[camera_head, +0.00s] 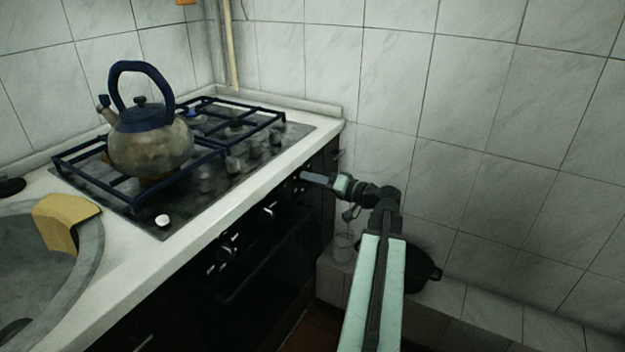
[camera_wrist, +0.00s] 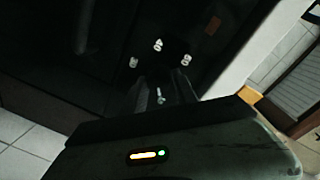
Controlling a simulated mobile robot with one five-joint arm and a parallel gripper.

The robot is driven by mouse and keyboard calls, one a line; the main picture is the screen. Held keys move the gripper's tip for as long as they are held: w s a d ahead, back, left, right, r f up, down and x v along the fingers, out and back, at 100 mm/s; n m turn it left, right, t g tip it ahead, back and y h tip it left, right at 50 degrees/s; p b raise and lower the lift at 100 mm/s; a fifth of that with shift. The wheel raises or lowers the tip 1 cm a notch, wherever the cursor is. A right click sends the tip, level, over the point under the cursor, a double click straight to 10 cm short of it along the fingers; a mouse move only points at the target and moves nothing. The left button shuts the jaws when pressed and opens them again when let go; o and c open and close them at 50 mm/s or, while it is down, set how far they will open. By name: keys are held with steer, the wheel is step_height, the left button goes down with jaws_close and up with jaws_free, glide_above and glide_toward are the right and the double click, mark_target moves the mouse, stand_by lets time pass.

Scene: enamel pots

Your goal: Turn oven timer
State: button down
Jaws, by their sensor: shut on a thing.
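The black oven (camera_head: 262,262) is built in under the counter, with dark knobs along its front panel. My gripper (camera_head: 308,177) reaches in from the right, its tips at the far right end of this panel. In the wrist view my gripper (camera_wrist: 160,95) is shut on a small dark knob with a pale mark, which I take as the oven timer. The fingers and the dark picture hide most of this knob. Two other oven knobs, a nearer one (camera_head: 227,252) and a middle one (camera_head: 268,212), stand free of my gripper.
A kettle (camera_head: 150,145) with a blue handle stands on the gas hob (camera_head: 190,205) above the oven. A sink (camera_head: 85,275) with a yellow cloth (camera_head: 58,222) is at left. A tiled wall (camera_head: 480,120) is close on the right. A dark pot (camera_head: 425,270) and a glass (camera_head: 343,248) sit low behind my arm.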

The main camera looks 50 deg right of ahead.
steer(key=shift+d+m, duration=0.15)
steer(key=shift+m, duration=0.25)
steer(key=c, duration=1)
jaws_free()
steer(key=shift+c, duration=0.2)
steer(key=v, duration=0.7)
steer(key=shift+s, duration=0.45)
